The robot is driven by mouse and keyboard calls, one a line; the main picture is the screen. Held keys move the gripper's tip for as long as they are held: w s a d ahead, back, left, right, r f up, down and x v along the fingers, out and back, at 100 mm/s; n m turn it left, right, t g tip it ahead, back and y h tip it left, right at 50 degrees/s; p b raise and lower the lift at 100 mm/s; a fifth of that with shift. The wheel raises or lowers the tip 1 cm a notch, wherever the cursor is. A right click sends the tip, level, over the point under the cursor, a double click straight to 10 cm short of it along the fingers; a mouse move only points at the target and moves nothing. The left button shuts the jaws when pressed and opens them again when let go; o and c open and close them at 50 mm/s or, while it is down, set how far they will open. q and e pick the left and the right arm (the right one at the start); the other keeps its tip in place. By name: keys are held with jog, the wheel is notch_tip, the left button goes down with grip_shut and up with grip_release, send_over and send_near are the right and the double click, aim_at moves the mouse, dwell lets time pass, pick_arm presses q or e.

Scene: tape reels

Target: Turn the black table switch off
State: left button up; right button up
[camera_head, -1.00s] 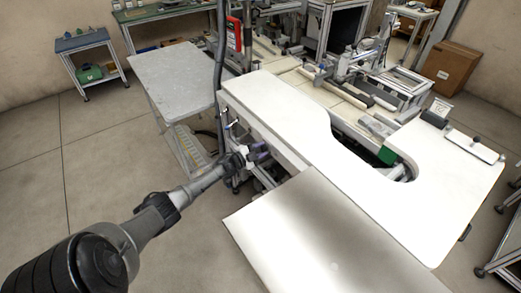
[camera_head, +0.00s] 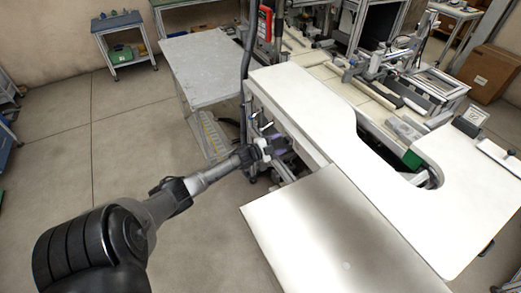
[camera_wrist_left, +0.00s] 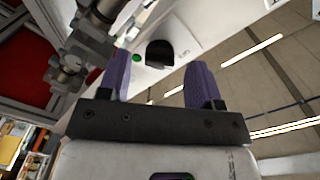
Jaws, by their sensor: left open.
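My left gripper (camera_head: 280,147) is beside the left side of the white table (camera_head: 310,108), below the level of its top. In the left wrist view its two purple fingers (camera_wrist_left: 155,82) are apart with nothing between them. A rounded black switch (camera_wrist_left: 160,53) sits on a white panel (camera_wrist_left: 185,14) beyond the fingertips and shows in the gap between them. A small green spot (camera_wrist_left: 137,58) is on the panel beside the switch. The gripper looks apart from the switch. The switch cannot be made out in the head view. My right gripper is not in view.
A grey metal table (camera_head: 198,65) stands to the left of the white table. A pale metal plate (camera_head: 335,235) lies in front. In the left wrist view, metal fittings (camera_wrist_left: 85,45) are close to the left finger. The floor at the left is clear.

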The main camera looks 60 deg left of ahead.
pick_arm(q)
jog(key=s+p, duration=0.1)
jog(key=s, duration=1.1)
jog(key=shift+d+p, duration=0.35)
jog(key=shift+p, duration=0.05)
